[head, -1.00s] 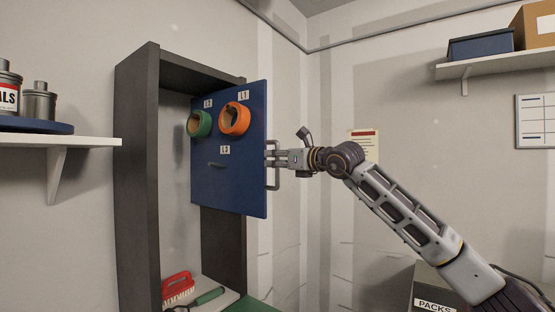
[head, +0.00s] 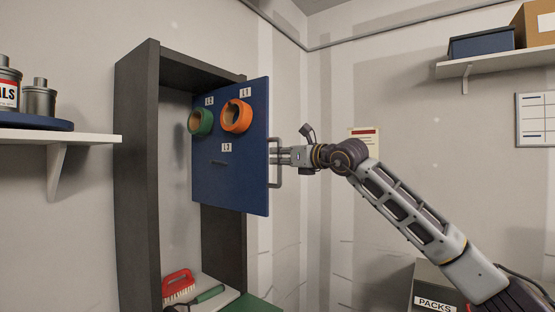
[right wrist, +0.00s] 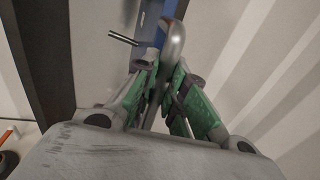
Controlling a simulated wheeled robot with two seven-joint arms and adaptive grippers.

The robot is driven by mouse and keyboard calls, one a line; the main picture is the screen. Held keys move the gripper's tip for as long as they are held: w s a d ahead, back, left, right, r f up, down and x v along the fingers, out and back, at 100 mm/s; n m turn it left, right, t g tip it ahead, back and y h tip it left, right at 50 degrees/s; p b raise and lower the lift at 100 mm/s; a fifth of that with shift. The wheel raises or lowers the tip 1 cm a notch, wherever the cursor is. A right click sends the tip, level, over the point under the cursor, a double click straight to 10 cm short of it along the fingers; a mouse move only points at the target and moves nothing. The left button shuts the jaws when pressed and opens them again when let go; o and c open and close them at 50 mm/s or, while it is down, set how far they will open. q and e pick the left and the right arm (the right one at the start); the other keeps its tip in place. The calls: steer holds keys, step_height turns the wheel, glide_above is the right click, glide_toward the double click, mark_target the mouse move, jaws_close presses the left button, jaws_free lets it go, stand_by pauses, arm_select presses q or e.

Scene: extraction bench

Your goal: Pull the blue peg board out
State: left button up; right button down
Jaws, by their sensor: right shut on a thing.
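The blue peg board (head: 232,178) stands upright at the dark cabinet, jutting partly out past the frame's right side. A green ring (head: 201,121) and an orange ring (head: 236,116) hang on it below the L2 and L1 labels; a bare peg (head: 218,162) shows near the L3 label. A metal handle (head: 277,176) is on its right edge. My right gripper (head: 278,156) is shut on this handle. In the right wrist view the green-padded fingers (right wrist: 168,92) close around the handle bar (right wrist: 174,42), with the board's blue edge behind. My left gripper is not in view.
The dark cabinet frame (head: 138,170) stands around the board. A red brush (head: 178,284) and a green-handled tool (head: 207,295) lie at its bottom. A wall shelf (head: 60,138) with cans is at left; another shelf (head: 500,64) holds boxes at upper right. A PACKS box (head: 428,285) is lower right.

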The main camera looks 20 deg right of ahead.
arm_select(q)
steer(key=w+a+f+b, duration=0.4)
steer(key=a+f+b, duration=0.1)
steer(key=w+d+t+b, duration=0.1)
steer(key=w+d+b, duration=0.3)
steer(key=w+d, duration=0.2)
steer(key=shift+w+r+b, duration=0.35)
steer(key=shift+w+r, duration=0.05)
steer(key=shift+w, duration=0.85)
arm_select(e)
steer(key=w+d+v, duration=0.1)
steer(key=d+v, duration=0.1)
steer(key=v, duration=1.2)
steer(key=w+d+v, duration=0.1)
steer(key=d+v, duration=0.2)
steer(key=v, duration=1.2)
steer(key=shift+w, duration=0.25)
